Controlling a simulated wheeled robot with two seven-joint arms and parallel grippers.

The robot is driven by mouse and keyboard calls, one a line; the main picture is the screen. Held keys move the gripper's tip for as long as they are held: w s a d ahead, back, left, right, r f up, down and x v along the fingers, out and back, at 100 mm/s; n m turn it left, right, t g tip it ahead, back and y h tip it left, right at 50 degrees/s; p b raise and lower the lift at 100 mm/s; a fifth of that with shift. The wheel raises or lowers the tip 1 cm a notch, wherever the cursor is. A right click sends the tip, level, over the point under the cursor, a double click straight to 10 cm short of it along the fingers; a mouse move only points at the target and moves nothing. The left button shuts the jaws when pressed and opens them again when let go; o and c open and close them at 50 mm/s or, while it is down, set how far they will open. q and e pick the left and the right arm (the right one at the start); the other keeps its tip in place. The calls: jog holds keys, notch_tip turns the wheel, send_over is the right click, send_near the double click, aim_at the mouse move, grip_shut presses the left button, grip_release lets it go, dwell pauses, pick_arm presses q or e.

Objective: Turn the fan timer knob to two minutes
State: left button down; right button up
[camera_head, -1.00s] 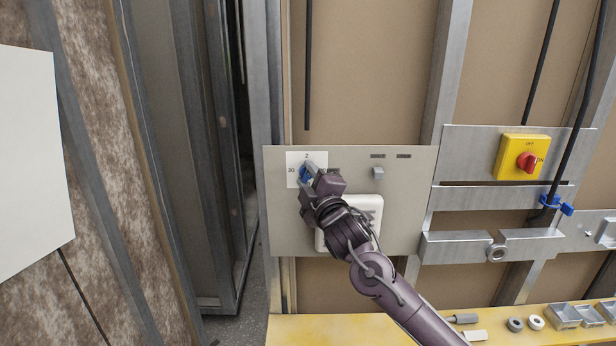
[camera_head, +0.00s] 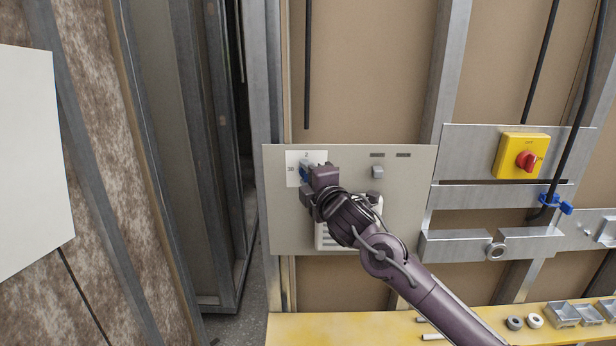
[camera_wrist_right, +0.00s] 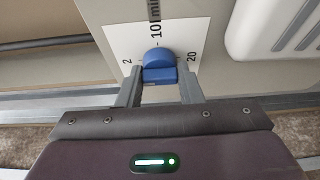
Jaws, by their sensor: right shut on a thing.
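The fan timer knob is blue, on a white dial card (camera_head: 293,157) at the left of a grey wall panel. In the right wrist view the knob (camera_wrist_right: 160,66) sits between the two fingers of my right gripper (camera_wrist_right: 159,88), which is shut on it. The card (camera_wrist_right: 120,40) there reads 2 at the left, 10 min at the middle and 20 at the right. In the head view my right gripper (camera_head: 310,178) covers most of the knob. I cannot tell which number the knob points to. My left gripper is not in view.
A white vented unit (camera_head: 325,238) is below the dial, partly behind my arm. A small grey switch (camera_head: 377,172) is to the right. A yellow isolator box (camera_head: 521,156) with a red knob is further right. A yellow shelf (camera_head: 340,328) with small parts runs below.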

jog(key=shift+f, duration=0.1)
jog(key=o, duration=1)
jog(key=b+v, duration=0.3)
jog(key=v, duration=0.4)
jog(key=shift+s+d+b, duration=0.1)
jog(key=shift+s+b, duration=0.2)
jog(key=shift+s, duration=0.05)
